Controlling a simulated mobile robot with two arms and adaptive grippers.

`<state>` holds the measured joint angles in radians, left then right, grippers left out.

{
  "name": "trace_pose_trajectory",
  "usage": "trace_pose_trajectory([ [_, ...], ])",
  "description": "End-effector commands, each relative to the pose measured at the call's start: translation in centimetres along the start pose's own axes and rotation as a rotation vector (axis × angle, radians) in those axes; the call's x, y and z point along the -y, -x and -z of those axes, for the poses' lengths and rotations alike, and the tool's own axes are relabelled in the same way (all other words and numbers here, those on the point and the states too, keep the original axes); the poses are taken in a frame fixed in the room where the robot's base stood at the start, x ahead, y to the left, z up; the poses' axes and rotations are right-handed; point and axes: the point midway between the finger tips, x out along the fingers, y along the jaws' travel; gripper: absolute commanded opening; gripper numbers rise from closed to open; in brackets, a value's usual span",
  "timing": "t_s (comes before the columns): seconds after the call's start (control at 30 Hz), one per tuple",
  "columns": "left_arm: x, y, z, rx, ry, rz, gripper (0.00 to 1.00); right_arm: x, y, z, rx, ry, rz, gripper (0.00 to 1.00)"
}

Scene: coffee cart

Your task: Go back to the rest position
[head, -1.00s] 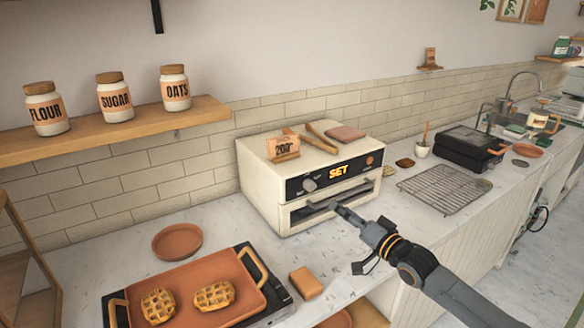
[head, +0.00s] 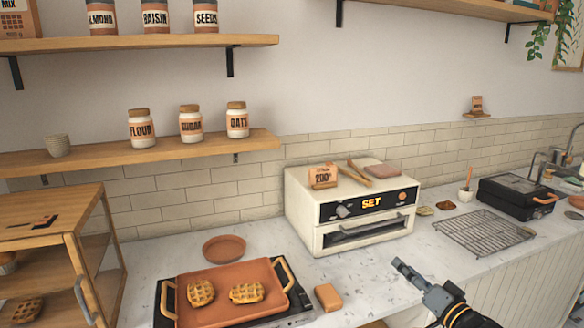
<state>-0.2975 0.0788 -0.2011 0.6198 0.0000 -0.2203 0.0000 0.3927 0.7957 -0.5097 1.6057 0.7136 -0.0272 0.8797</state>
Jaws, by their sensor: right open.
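My right gripper (head: 405,268) is in the head view at the lower right, in front of the counter and apart from the oven. It is open and holds nothing. The cream oven (head: 360,212) stands on the counter against the tiled wall, its front display reading SET. My left gripper is not in view.
A terracotta tray (head: 215,312) with two waffles sits on a dark hot plate. A round terracotta dish (head: 224,248) and an orange-brown block (head: 328,297) lie nearby. A wire rack (head: 483,233) and a black press (head: 520,198) are right. A wooden cabinet (head: 50,225) stands left.

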Motion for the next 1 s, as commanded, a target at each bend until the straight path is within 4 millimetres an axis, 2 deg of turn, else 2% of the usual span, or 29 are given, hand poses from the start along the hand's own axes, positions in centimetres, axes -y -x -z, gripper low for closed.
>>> trace_pose_trajectory([
  [0.37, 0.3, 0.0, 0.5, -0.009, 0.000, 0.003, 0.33, -6.7, 1.0, -5.2, 0.045, 0.071, -0.136, 0.52],
  [0.57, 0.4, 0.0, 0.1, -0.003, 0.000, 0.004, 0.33, -12.0, 2.9, -10.2, 0.106, 0.135, -0.250, 0.52],
  [0.67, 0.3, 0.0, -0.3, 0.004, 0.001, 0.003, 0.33, -15.4, 4.7, -14.1, 0.160, 0.175, -0.324, 0.52],
  [0.77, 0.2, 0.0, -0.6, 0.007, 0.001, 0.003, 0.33, -19.3, 7.6, -19.2, 0.241, 0.225, -0.413, 0.52],
  [0.9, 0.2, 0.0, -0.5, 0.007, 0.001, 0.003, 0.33, -24.1, 13.3, -27.2, 0.387, 0.297, -0.528, 0.52],
  [1.0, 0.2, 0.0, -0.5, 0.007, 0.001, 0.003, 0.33, -26.4, 17.9, -32.9, 0.505, 0.341, -0.595, 0.52],
])
